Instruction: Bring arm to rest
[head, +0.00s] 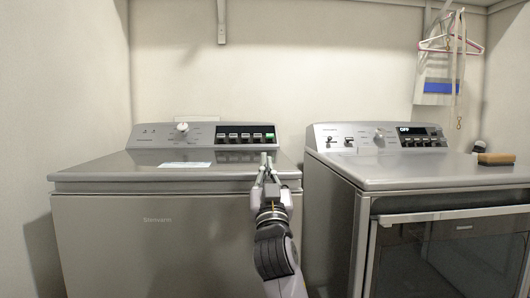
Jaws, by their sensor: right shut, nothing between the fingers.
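My right gripper (267,163) is in the middle of the head view. Its arm comes up from the bottom, and its fingers are shut and empty. The fingertips show in front of the right end of the control panel on the grey topload washer (150,235). I cannot tell whether they touch the washer. The washer's lid (115,170) is down. Its panel has a round knob (182,127), several dark buttons and one green-lit button (269,136) at the right end. My left gripper is not in view.
A second grey machine (440,182) with a glass front door and an "OFF" display stands to the right, across a narrow gap. A brush (495,158) lies on its top. Hangers (450,46) and a bag (437,87) hang on the back wall. A side wall stands at the left.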

